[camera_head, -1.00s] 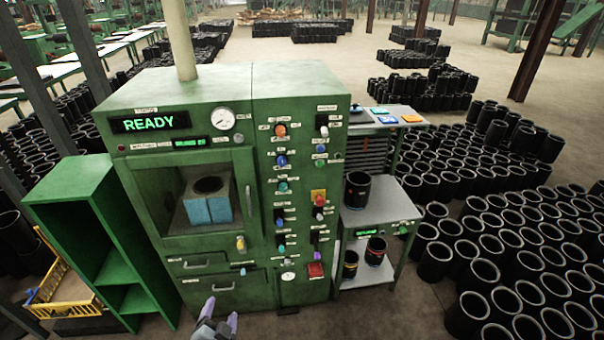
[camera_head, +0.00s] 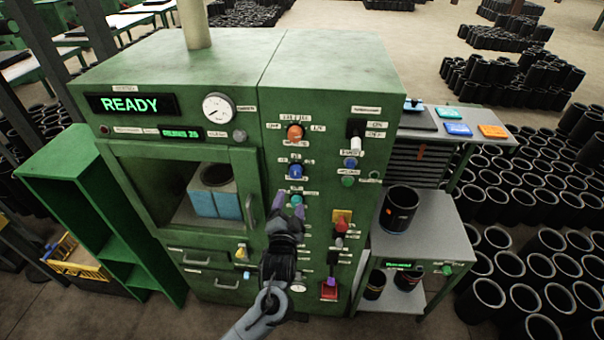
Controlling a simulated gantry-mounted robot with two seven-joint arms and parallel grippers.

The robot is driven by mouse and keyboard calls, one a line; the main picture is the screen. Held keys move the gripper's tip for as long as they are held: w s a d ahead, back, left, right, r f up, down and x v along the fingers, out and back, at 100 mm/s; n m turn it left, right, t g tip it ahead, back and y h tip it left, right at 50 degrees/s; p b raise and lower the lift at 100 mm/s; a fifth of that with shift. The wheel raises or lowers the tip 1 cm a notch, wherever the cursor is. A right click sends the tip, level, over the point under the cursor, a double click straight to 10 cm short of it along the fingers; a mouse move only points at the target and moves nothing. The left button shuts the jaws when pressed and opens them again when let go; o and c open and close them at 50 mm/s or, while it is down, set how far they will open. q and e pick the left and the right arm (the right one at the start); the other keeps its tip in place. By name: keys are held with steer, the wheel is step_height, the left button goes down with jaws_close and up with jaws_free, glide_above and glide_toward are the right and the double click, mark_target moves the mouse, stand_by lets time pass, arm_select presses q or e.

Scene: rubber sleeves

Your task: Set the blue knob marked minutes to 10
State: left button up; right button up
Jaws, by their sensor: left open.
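The green machine (camera_head: 334,70) faces me with a control panel on its right half. A blue knob (camera_head: 296,171) sits in the upper left column of that panel, between an orange knob (camera_head: 295,132) above and a teal knob (camera_head: 296,200) below. The labels are too small to read surely. A small green display (camera_head: 181,134) seems to end in 20. My left gripper (camera_head: 289,208) is open and empty in front of the panel, its purple fingertips pointing up just below the blue knob, apart from it in the picture. It hides the lower left controls. My right gripper is out of view.
A grey side table (camera_head: 440,232) holds a black sleeve (camera_head: 399,208). A green shelf (camera_head: 70,190) stands left of the machine.

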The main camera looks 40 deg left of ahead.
mark_target(295, 175)
arm_select(q)
steer(key=x, duration=0.3)
steer(key=p+x, duration=0.1)
steer(key=x, duration=0.2)
steer(key=r+x, duration=0.1)
steer(key=x, duration=0.2)
steer(key=shift+w+a+p, duration=0.15)
steer(key=shift+w+p, duration=0.2)
steer(key=shift+p, duration=0.05)
steer(key=shift+w+a, duration=0.3)
steer(key=shift+w, duration=0.2)
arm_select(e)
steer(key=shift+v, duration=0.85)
arm_select(q)
steer(key=c, duration=1.1)
steer(key=shift+o, duration=0.2)
